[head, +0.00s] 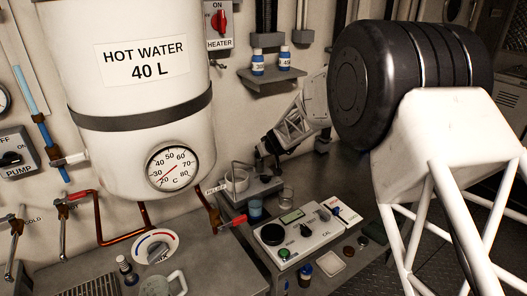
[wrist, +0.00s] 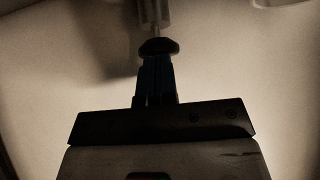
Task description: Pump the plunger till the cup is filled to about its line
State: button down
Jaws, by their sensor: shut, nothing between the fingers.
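My gripper (head: 266,150) reaches down from the right over the back of the bench, with its fingers shut and empty. I cannot tell whether fingertips and knob touch. In the head view a small grey stand (head: 256,188) sits below the gripper; the plunger is not clear there. A clear glass cup (head: 287,196) stands right of the stand. A container with blue contents (head: 255,211) stands in front. Fill line and level are unreadable.
A control box (head: 298,236) with knobs and a display is in front. The hot water tank (head: 135,90) fills the left, and a shelf with two bottles (head: 270,64) is above.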

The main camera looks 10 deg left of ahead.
jog(key=shift+s+f, duration=0.1)
jog(key=shift+f, duration=0.2)
jog(key=s+d+r, duration=0.2)
jog(key=r, duration=0.3)
jog(key=s+d+r, duration=0.3)
jog(key=r, duration=0.3)
jog(key=shift+r, duration=0.3)
dwell(0.5)
